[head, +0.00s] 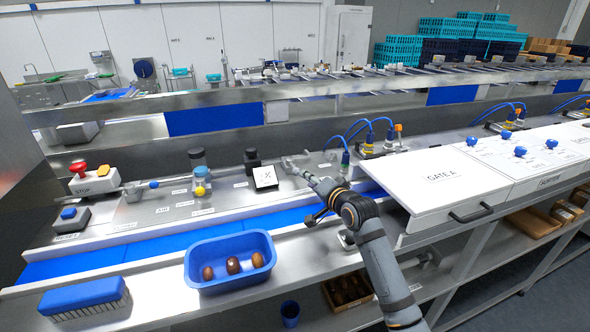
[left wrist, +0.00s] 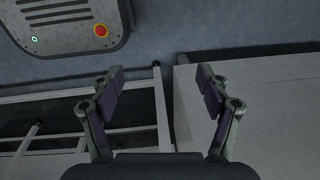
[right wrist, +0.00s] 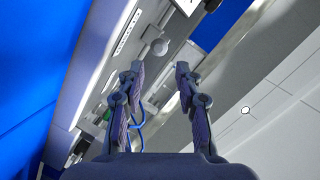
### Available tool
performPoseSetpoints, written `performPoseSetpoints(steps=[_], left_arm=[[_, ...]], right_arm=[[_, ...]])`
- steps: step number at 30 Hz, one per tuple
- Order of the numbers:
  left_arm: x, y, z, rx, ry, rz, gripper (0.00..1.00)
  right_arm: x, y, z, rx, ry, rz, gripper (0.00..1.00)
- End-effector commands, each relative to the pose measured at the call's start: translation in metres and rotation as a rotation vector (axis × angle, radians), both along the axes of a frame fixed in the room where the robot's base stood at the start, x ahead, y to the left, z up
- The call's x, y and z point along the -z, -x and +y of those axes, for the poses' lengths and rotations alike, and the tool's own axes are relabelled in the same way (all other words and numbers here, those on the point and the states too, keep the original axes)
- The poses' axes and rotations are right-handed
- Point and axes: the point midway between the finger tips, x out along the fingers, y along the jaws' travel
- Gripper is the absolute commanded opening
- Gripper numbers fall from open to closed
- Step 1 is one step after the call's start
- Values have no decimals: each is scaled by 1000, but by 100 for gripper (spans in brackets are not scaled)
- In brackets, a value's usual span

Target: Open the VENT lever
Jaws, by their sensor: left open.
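My right gripper (head: 294,165) reaches over the steel panel behind the blue conveyor, right of a white display box (head: 264,177). The lever is hidden by the gripper in the head view. My left gripper (left wrist: 160,78) is open and empty over the floor, outside the head view.
A blue tray (head: 232,282) with several dates and a blue brush (head: 84,297) stand at the front. A lever with a blue knob (head: 153,184), a red stop button (head: 79,169) and a yellow-blue valve (head: 201,182) line the panel. A white GATE A cover (head: 440,178) lies right.

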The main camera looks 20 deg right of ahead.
Motion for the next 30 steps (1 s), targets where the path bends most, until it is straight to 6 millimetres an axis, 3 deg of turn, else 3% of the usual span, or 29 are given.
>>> performPoseSetpoints(steps=[6,12,17,25,30], left_arm=[[-19,14,-3,-2,4,20,76],[-28,-13,-3,0,4,-20,76],[-31,-24,-3,0,3,-38,76],[-29,-2,-2,0,2,-5,76],[-29,-2,-1,-1,1,-4,76]], right_arm=[[5,-45,9,-1,-4,2,35],[13,-75,14,-1,-2,0,35],[17,-85,15,-1,0,0,35],[18,-87,16,-1,0,1,35],[18,-87,15,-1,0,1,13]])
